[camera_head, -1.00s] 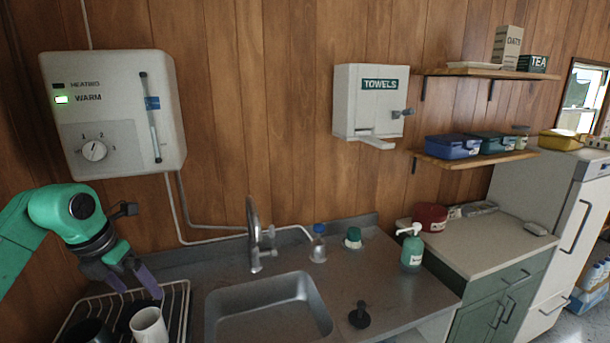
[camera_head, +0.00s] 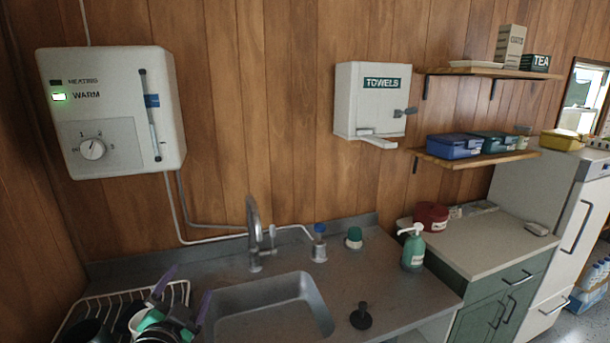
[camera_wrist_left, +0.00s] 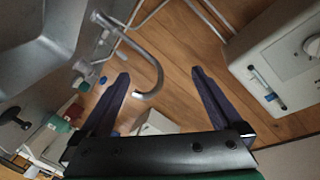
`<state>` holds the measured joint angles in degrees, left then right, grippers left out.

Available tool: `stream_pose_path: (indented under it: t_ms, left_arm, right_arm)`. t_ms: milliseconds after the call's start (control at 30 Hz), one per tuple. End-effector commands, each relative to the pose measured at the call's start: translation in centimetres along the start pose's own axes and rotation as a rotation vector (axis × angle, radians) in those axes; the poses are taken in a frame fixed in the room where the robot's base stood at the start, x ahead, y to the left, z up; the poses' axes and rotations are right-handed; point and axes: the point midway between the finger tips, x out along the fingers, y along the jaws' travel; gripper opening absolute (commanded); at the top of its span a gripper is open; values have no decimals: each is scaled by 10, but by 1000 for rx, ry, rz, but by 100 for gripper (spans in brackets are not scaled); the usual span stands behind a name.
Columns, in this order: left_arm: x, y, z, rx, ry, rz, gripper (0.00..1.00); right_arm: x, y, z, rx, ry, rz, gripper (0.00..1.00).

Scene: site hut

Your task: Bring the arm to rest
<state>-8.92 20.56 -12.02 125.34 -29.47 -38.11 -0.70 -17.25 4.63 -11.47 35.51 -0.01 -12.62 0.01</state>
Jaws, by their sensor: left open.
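My left gripper (camera_head: 180,287) is low at the bottom left of the head view, over the right part of the dish rack (camera_head: 92,301). Its two purple fingers stand apart and point upward, with nothing between them. In the left wrist view the fingers (camera_wrist_left: 160,82) are spread. The tap, wooden wall and water heater show beyond them there. My right gripper is not in view.
The sink (camera_head: 270,310) and tap (camera_head: 254,235) are just right of my gripper. The water heater (camera_head: 112,112) hangs on the wall above. A green soap bottle (camera_head: 413,247) and a black plunger-like stopper (camera_head: 361,316) stand on the counter to the right.

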Motion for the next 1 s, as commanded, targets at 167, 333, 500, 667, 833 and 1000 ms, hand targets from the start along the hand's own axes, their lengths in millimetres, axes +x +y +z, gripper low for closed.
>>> stream_pose_path:
  t_ms: [167,333,500,667,833,1000]
  left_arm:
    - [-55,68,101,-269,-435,224,100]
    - [-115,118,145,-402,-708,401,100]
    - [-176,154,167,-488,-923,562,100]
    - [-190,197,200,-507,-1017,635,100]
    - [-177,254,253,-496,-1040,648,100]
    - [-179,323,324,-483,-1070,666,100]
  right_arm:
    - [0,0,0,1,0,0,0]
    - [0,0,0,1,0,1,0]
    - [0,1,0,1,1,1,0]
    - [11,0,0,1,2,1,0]
    - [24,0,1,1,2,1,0]
    - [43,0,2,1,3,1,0]
